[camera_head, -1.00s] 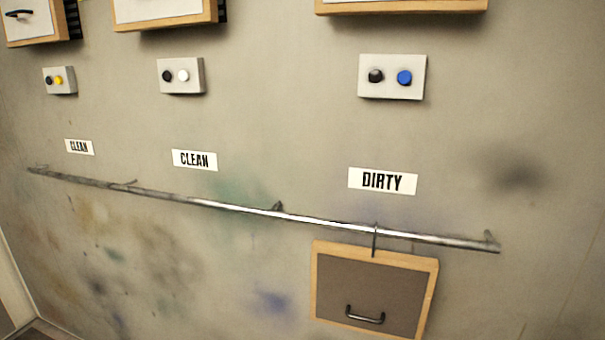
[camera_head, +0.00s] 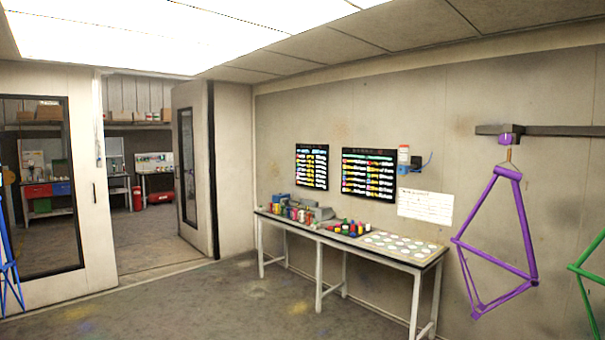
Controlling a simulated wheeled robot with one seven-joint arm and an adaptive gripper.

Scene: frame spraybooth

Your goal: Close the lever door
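A door (camera_head: 195,165) with a dark narrow window stands open at the right side of a doorway, left of the picture's middle. Its leaf is swung away from the opening, and the room beyond shows through. I cannot make out a lever on it. Left of the doorway is another pale panel (camera_head: 88,200) with a large dark-framed window and a small dark handle at its right edge. I cannot tell if this panel is a door too. My gripper is not in view.
A long table (camera_head: 425,258) with paint pots and cans stands along the right wall. A purple bike frame (camera_head: 525,250) hangs at the right, with part of a green frame (camera_head: 582,270) beside it. The floor (camera_head: 200,300) before the doorway is clear.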

